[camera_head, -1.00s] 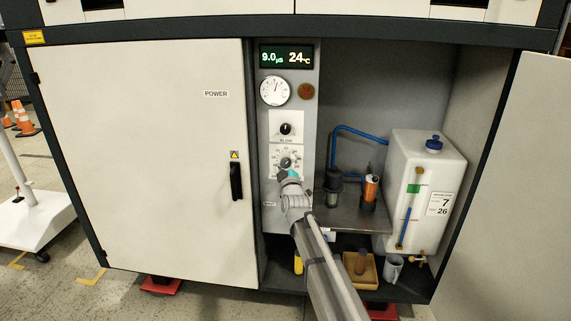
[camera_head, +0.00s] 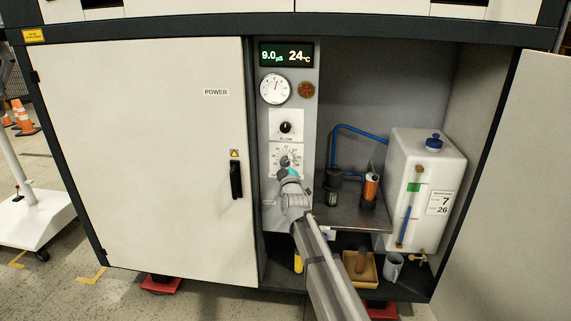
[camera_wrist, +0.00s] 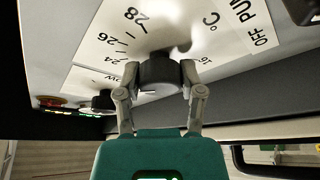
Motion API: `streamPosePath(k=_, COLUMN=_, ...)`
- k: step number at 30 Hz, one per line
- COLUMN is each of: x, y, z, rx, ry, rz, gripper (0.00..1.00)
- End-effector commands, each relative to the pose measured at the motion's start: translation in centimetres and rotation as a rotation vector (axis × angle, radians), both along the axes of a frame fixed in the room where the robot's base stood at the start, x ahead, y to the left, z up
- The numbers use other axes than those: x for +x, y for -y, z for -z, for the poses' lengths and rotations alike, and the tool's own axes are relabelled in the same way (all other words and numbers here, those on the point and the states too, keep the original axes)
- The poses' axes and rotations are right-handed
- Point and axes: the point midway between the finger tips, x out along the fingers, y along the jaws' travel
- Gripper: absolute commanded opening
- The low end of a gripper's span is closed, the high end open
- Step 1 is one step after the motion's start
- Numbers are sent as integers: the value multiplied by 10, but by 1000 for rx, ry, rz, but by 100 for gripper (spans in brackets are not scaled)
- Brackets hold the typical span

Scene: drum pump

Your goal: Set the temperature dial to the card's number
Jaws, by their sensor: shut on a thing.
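The temperature dial (camera_head: 285,161) is a dark knob on a white scale plate, low on the grey control panel. My gripper (camera_wrist: 158,88) has its two fingers closed on the dial's sides in the wrist view. There the dial (camera_wrist: 159,72) sits by the printed marks 24, 26 and 28; its pointer is not clear. In the head view my gripper and arm partly cover the dial. The card (camera_head: 439,203) on the white tank shows 7 and, below it, 26. The display (camera_head: 286,56) reads 9.0 µS and 24 °C.
The flow knob (camera_head: 285,128) is just above the dial. A round gauge (camera_head: 275,89) and a red round indicator (camera_head: 306,90) are higher up. The shut left door (camera_head: 145,165) has a black handle. Right of the panel are a metal shelf (camera_head: 345,217) and the white tank (camera_head: 421,165).

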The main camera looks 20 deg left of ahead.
Motion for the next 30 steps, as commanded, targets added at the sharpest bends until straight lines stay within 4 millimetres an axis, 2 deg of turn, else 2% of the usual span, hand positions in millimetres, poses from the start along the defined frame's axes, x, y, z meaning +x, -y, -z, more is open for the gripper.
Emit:
streamPosePath(k=8, x=0, y=-2, z=1, rx=132, ry=-37, rz=0, gripper=3)
streamPosePath(k=24, x=1, y=-3, z=0, rx=523, ry=-150, rz=-1, gripper=3)
streamPosePath(k=30, x=1, y=-2, z=0, rx=608, ry=-174, rz=0, gripper=3)
